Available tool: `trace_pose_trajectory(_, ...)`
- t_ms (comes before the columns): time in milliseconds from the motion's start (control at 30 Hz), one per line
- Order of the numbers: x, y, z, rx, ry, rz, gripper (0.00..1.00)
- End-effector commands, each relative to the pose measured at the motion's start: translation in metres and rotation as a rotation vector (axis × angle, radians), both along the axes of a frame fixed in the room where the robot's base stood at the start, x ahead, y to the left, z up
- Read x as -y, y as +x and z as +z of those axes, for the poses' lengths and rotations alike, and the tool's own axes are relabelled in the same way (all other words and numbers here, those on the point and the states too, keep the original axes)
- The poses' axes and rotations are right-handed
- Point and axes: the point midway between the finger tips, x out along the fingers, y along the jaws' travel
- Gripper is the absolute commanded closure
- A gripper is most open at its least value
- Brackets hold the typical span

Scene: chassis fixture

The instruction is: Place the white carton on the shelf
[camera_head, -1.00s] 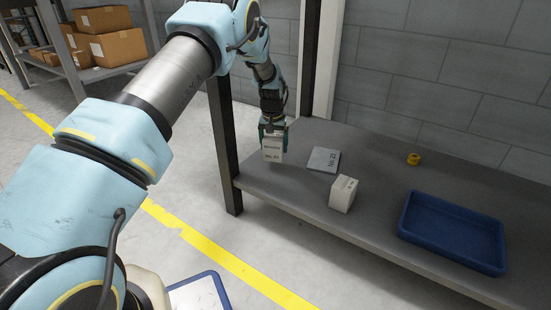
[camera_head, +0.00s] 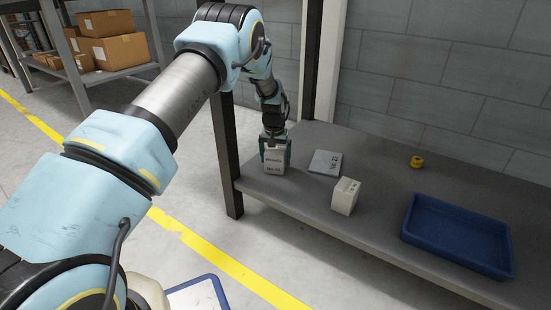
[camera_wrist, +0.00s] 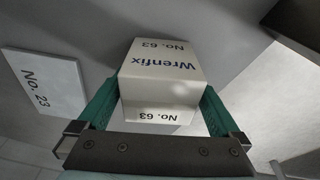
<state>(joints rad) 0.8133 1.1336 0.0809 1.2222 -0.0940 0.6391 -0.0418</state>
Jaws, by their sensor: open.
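The white carton (camera_head: 274,165), marked "Wrenfix No. 63", stands upright at the left end of the grey shelf (camera_head: 300,205). In the wrist view the carton (camera_wrist: 160,70) sits between the two teal fingers. My gripper (camera_head: 275,150) is open around the carton from above, one finger on each side. Whether either finger still touches it I cannot tell. The shelf also shows in the wrist view (camera_wrist: 90,30). The carton's underside is hidden.
A flat grey box (camera_head: 325,162) marked "No. 23" lies just right of the carton. Another white box (camera_head: 345,197), a yellow ring (camera_head: 416,162) and an empty blue tray (camera_head: 408,228) are farther right. A dark post (camera_head: 228,160) stands at the shelf's left end.

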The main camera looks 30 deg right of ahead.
Motion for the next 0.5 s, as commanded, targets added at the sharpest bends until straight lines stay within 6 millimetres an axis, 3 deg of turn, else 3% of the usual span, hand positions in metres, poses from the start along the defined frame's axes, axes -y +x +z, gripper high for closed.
trace_pose_trajectory(167,-0.001,-0.001,0.019,0.002,-0.001,0.0,0.0)
trace_pose_trajectory(500,-0.007,-0.01,0.089,0.002,-0.001,-0.001,0.0)
